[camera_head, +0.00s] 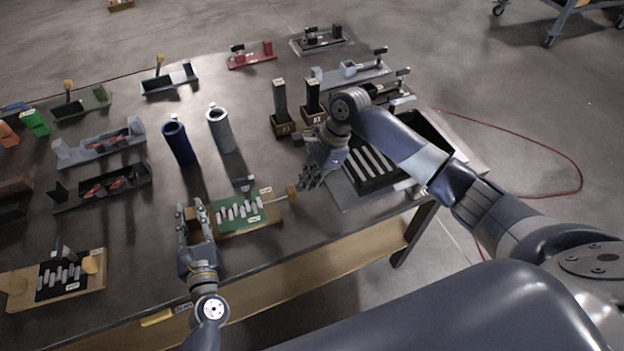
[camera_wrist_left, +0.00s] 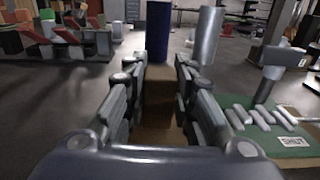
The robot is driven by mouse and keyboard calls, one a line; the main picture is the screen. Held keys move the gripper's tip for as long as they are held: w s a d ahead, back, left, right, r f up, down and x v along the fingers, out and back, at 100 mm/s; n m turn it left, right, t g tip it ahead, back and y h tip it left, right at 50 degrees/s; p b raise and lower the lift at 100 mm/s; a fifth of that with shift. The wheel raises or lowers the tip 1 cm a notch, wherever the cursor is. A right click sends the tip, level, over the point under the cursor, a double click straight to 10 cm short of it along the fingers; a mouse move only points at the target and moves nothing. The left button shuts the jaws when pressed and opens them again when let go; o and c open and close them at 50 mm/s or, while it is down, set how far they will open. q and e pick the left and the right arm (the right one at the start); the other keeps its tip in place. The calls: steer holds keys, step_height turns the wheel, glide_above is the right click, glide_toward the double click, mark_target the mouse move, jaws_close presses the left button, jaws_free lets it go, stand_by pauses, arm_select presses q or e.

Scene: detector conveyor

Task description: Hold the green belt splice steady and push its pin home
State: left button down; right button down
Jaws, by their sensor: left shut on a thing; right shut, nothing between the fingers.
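The green belt splice (camera_head: 240,222) lies on the table on a wooden base, with a row of light metal knuckles across its green mat. It also shows at the right of the left wrist view (camera_wrist_left: 285,142). Its pin ends in a tan knob (camera_head: 291,192) sticking out on the right. My left gripper (camera_head: 192,210) is at the base's left end; in the left wrist view a brown wooden part (camera_wrist_left: 160,105) lies between its fingers. My right gripper (camera_head: 312,182) is shut and empty, just right of and above the knob. I cannot tell whether it touches the knob.
A black belt splice (camera_head: 62,276) sits at lower left. A blue cylinder (camera_head: 180,145) and a grey cylinder (camera_head: 221,132) stand behind the green splice. The table's front edge is close.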

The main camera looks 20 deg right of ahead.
steer(key=a, duration=0.7)
steer(key=shift+d, duration=0.1)
steer(key=shift+d, duration=0.3)
steer(key=d, duration=0.2)
steer(key=d+r, duration=0.1)
steer(key=d, duration=0.1)
steer(key=v, duration=0.9)
